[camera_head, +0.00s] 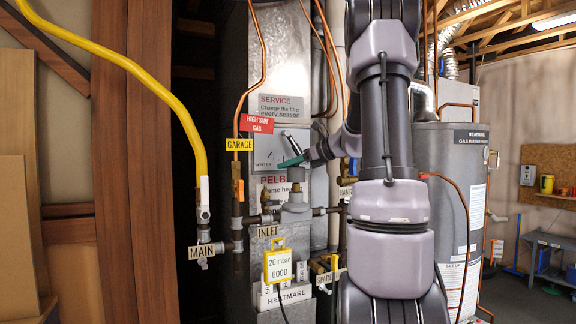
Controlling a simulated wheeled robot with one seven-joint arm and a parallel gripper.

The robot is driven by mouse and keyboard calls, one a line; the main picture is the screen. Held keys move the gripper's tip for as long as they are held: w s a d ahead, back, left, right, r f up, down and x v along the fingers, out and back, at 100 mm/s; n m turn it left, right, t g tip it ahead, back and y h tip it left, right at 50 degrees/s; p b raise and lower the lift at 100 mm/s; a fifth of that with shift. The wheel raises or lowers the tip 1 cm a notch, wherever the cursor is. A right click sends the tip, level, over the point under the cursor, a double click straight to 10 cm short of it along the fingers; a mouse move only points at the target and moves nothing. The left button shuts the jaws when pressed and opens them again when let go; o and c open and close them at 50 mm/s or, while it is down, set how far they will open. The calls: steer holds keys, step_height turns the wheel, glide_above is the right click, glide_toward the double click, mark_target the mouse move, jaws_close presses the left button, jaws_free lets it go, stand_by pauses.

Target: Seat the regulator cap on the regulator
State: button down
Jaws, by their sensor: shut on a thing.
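The grey regulator (296,208) sits on the horizontal gas pipe right of the INLET label, with an upright neck above its wide body. My gripper (291,153) reaches in from the right just above the regulator, one finger teal and the other side pale grey. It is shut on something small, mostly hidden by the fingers. A dark grey cylindrical piece (296,174) shows directly under the teal finger, in line with the regulator's neck. It looks like the regulator cap, but I cannot tell whether it touches the neck or whether it is the held piece.
A yellow gauge reading 20 mbar GOOD (278,265) hangs below the regulator. The yellow MAIN hose (150,75) and the copper GARAGE line (241,110) are to the left. A grey water heater (455,190) stands behind my arm on the right.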

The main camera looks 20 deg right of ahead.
mark_target(288, 177)
steer(key=shift+f, duration=2.1)
steer(key=c, duration=0.6)
jaws_free()
steer(key=v, duration=1)
steer(key=shift+s+d, duration=0.25)
steer(key=shift+s, duration=0.05)
